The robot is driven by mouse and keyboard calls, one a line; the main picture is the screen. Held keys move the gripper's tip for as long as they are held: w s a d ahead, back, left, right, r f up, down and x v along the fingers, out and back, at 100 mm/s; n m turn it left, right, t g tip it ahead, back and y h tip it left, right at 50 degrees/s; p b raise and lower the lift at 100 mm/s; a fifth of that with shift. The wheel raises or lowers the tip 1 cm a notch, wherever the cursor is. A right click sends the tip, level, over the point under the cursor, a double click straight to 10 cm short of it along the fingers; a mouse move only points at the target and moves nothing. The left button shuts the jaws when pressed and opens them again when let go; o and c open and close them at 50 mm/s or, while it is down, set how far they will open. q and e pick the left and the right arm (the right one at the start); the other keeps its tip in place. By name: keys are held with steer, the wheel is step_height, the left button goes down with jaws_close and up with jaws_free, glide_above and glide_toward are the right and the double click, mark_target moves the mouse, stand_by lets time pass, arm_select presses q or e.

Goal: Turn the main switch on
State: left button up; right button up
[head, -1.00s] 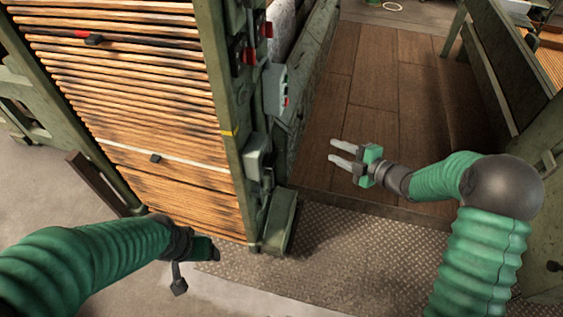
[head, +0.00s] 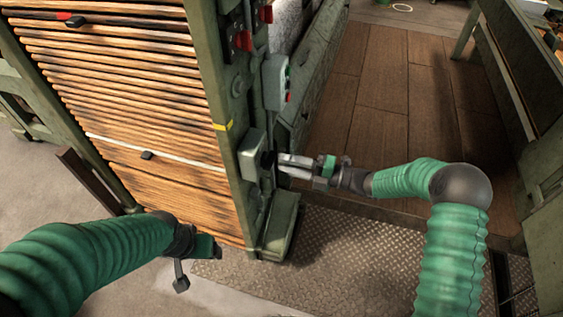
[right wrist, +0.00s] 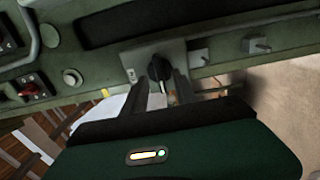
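A grey-green switch box (head: 252,150) with a dark knob (head: 267,162) sits on the green machine post, left of centre in the head view. In the right wrist view the black rotary knob (right wrist: 158,67) stands on a pale plate (right wrist: 145,62). My right gripper (head: 281,166) is at the knob, its two fingers apart. In the right wrist view the right gripper's fingers (right wrist: 166,84) lie on either side of the knob's lower part; I cannot tell whether they touch it. My left gripper (head: 181,277) hangs low at the left, its fingers unclear.
Above the switch box is a grey control box (head: 275,82) with coloured buttons. Red switches (head: 265,14) are higher on the post. Wooden slats (head: 130,100) fill the left. A green foot block (head: 277,228) stands below. The wooden floor (head: 385,90) to the right is clear.

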mark_target(269, 160)
steer(key=x, duration=0.3)
steer(key=shift+s, duration=0.1)
steer(key=shift+d, duration=0.25)
jaws_close()
arm_select(q)
steer(key=shift+a, duration=0.25)
arm_select(e)
steer(key=shift+s, duration=0.1)
